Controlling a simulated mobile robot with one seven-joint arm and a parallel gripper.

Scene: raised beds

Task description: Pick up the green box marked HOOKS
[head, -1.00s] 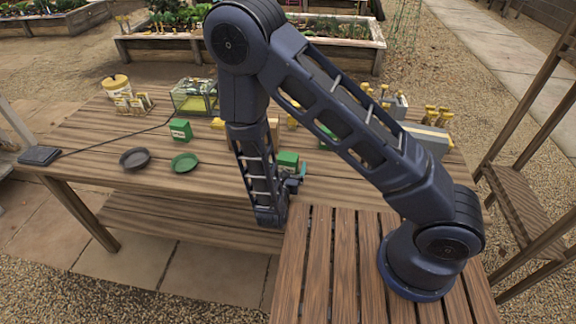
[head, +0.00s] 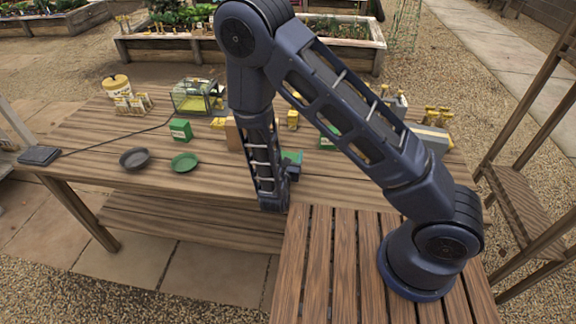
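Several green boxes are on the wooden table, and I cannot read the word HOOKS on any of them. One green box (head: 180,130) with a pale label stands upright at the left, clear of the arm. Another green item (head: 293,156) shows just right of my arm's lower link, partly hidden by it. A third green box (head: 327,143) shows in part behind my upper arm link. My gripper (head: 294,172) is close to the middle green item, mostly hidden behind the lower link. Its fingers do not show clearly, nor whether they touch the item.
A dark saucer (head: 134,158) and a green saucer (head: 184,162) lie at the front left of the table (head: 90,160). A glass tank (head: 195,97), a yellow-lidded tub (head: 116,86) and small yellow items stand behind. A grey box (head: 432,138) is at the right.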

